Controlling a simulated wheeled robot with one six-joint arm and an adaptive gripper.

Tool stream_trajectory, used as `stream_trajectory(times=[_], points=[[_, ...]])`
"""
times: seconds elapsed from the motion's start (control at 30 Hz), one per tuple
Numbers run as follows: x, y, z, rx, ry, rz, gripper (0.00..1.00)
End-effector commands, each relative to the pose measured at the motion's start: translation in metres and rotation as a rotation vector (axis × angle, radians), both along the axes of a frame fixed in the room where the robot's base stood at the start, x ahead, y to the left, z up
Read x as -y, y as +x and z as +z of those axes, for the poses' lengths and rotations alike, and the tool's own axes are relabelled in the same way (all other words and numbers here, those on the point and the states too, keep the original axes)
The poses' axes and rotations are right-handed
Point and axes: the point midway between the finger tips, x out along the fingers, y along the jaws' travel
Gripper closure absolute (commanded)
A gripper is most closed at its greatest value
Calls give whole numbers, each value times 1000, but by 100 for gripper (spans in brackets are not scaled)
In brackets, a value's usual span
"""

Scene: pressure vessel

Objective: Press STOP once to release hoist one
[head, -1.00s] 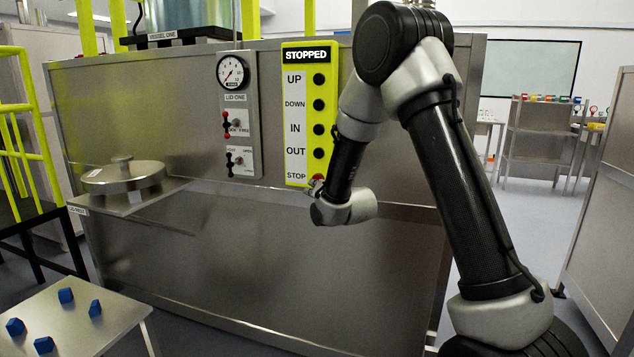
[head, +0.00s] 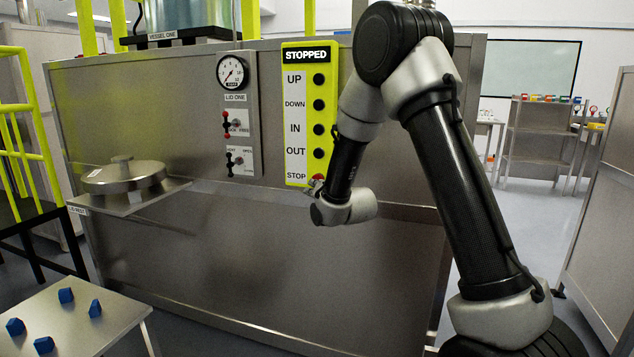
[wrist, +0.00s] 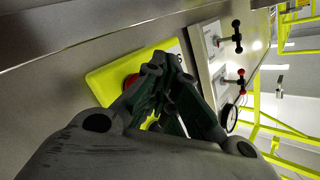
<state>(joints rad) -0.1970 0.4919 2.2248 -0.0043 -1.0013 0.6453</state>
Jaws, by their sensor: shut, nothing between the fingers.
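The yellow hoist panel (head: 294,120) stands on the steel front, with a display reading STOPPED (head: 306,55) and black UP, DOWN, IN and OUT buttons. The red STOP button (head: 319,177) is at the panel's bottom, partly hidden by my gripper (head: 314,187). In the wrist view my gripper (wrist: 157,68) is shut and empty, its tips over the lower end of the yellow panel (wrist: 108,82). Part of the red button (wrist: 131,80) shows right beside the fingertips. I cannot tell whether they touch it.
Left of the panel is a grey plate (head: 254,128) with a gauge (head: 233,72) and two small levers. A round metal lid (head: 124,177) rests on a shelf. A small table (head: 75,328) with blue pieces stands at front left.

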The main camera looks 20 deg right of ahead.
Motion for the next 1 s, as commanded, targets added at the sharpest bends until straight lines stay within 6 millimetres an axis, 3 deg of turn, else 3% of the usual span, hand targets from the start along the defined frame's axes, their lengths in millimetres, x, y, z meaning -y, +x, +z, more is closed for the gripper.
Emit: stream_trajectory(times=[1.0], points=[[7,10,0,0,0,0,100]])
